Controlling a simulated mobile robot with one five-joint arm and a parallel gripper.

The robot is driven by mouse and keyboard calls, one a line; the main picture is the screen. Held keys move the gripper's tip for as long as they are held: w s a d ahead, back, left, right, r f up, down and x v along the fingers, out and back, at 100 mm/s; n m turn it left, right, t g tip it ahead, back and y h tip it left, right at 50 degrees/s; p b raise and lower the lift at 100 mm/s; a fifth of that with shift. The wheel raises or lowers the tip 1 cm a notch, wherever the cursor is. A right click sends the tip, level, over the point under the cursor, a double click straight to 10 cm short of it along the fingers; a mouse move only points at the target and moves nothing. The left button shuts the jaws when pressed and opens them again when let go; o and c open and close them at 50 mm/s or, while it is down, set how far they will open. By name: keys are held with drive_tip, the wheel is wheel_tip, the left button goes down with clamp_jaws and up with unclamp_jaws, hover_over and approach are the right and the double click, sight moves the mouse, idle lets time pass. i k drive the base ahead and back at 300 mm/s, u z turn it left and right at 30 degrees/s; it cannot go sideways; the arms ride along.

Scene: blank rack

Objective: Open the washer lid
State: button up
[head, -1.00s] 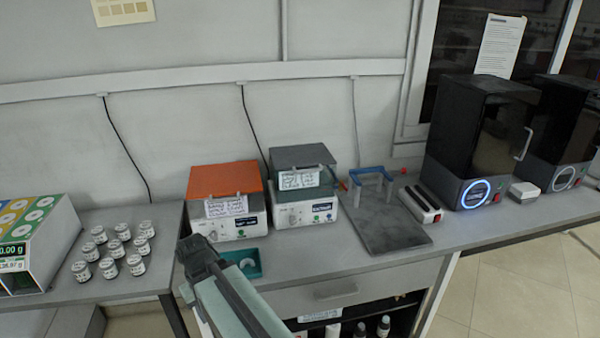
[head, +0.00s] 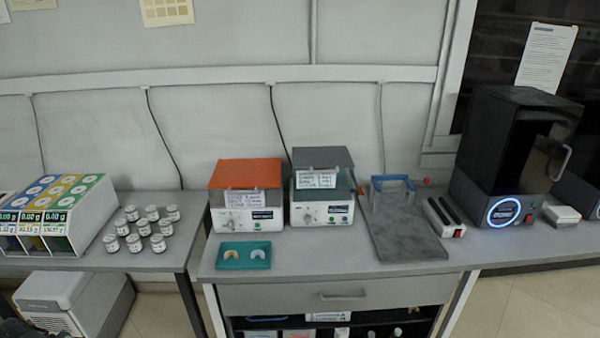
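Two small lidded bench machines stand side by side against the wall. The left machine (head: 222,216) has an orange lid (head: 250,173), and the right one (head: 296,214) has a dark grey lid (head: 322,157). Both lids look down over their boxes. Each machine has a handwritten label on its front, too small to read, so I cannot tell which is the washer. My gripper is not clearly in view. A dark shape at the bottom left corner may be part of my arm.
A teal tray (head: 228,264) with two rounded pieces lies before the orange-lidded machine. A grey slab with a blue-handled frame (head: 408,240) is to the right, then a black cabinet (head: 520,130). Several jars (head: 133,243) stand left. The bench front edge is mostly clear.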

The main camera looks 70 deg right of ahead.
sight(310, 158)
drive_tip(key=z, duration=0.05)
drive_tip(key=k, duration=0.9)
drive_tip(key=z, duration=0.7)
drive_tip(key=i, duration=0.55)
drive_tip(key=u, duration=0.05)
